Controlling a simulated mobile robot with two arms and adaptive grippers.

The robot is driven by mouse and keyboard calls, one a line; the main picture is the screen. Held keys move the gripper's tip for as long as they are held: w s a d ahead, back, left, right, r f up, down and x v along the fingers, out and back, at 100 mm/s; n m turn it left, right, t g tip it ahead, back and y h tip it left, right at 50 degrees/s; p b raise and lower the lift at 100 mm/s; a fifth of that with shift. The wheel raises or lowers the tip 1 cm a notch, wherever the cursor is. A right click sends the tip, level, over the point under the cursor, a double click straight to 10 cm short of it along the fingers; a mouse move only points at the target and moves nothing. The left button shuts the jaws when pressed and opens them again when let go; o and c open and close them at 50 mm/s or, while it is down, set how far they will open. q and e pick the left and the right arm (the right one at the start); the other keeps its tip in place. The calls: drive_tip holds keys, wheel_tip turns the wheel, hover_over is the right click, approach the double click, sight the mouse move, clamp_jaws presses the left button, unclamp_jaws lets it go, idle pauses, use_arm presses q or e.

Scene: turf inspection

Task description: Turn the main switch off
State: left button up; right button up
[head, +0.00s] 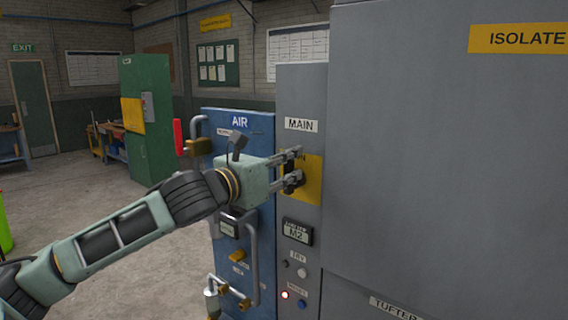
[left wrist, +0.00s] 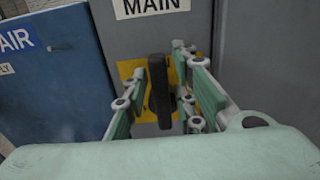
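The main switch is a black handle (left wrist: 159,92) on a yellow plate (head: 313,181), below the MAIN label (head: 301,125) on the grey panel. In the left wrist view the handle stands about upright. My left gripper (head: 295,168) is at the switch, reaching in from the left. Its fingers are open, one on each side of the handle in the left wrist view (left wrist: 158,98), with a gap visible on both sides. In the head view the gripper hides much of the switch and its lettering. My right gripper is not in view.
Left of the panel stands a blue AIR cabinet (head: 263,240) with pipes, valves and a red handle (head: 178,137). Below the switch are an M2 display (head: 297,232), a lit red lamp (head: 285,295) and a blue button (head: 302,304). A large grey ISOLATE cabinet (head: 430,150) fills the right.

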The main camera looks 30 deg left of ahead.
use_arm(q)
clamp_jaws()
drive_tip(key=shift+a, duration=0.1)
drive_tip(key=shift+a+n, duration=0.1)
drive_tip(key=shift+n, duration=0.2)
drive_tip(key=a+f+n+b, duration=0.4)
drive_tip(key=f+n, duration=0.1)
drive_tip(key=n, duration=1.2)
drive_tip(key=shift+a, duration=0.3)
drive_tip(key=shift+w, duration=0.1)
drive_tip(key=shift+r, duration=0.1)
idle(0.3)
